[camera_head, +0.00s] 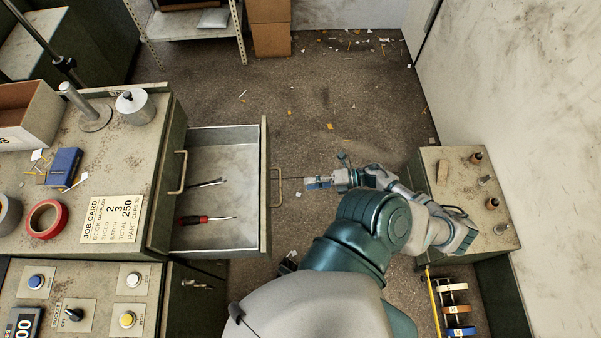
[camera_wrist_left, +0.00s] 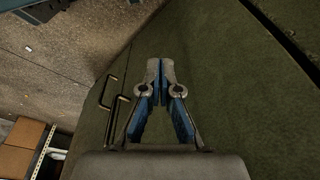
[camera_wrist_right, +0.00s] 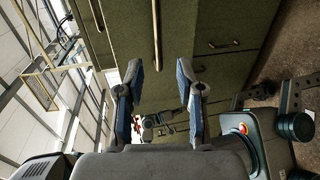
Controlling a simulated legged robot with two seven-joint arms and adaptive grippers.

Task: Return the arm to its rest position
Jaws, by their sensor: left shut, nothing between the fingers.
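My right arm reaches from the bottom of the head view. Its gripper (camera_head: 318,182) is by the handle (camera_head: 274,188) of an open grey drawer (camera_head: 222,151). In the right wrist view the two blue-and-grey fingers (camera_wrist_right: 160,75) stand apart with nothing between them. A long bar-like handle (camera_wrist_right: 156,35) on a green front lies beyond the tips; I cannot tell whether they touch it. My left gripper (camera_wrist_left: 161,72) is shut and empty in front of a green cabinet face (camera_wrist_left: 220,75) in the left wrist view. I cannot make it out in the head view.
The drawer holds a red-handled screwdriver (camera_head: 205,219) and another tool (camera_head: 207,183). A green bench (camera_head: 105,140) stands left. The littered floor (camera_head: 330,100) between is open.

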